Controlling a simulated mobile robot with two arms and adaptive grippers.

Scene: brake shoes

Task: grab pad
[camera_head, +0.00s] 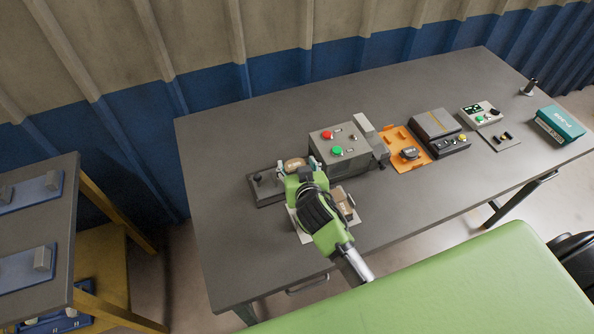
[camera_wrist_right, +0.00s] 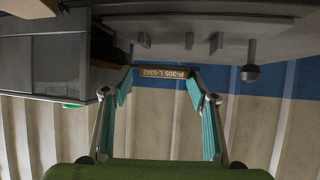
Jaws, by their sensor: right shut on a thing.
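A tan-brown pad (camera_head: 295,163) shows between the fingertips of my right gripper (camera_head: 296,169) in the head view. It is beside the left side of the grey machine box (camera_head: 343,146). In the right wrist view the pad's labelled edge (camera_wrist_right: 168,72) sits between the two fingertips of my right gripper (camera_wrist_right: 160,78), which is shut on it. The pad's underside and any contact below it are hidden. My left gripper is not in view.
A grey fixture with a black knob (camera_head: 262,186) adjoins the machine box. A pale tray (camera_head: 305,236) is partly hidden under my right arm. An orange tray (camera_head: 418,164), a dark device (camera_head: 436,124) and a teal box (camera_head: 558,124) stand to the right. The front-right tabletop is clear.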

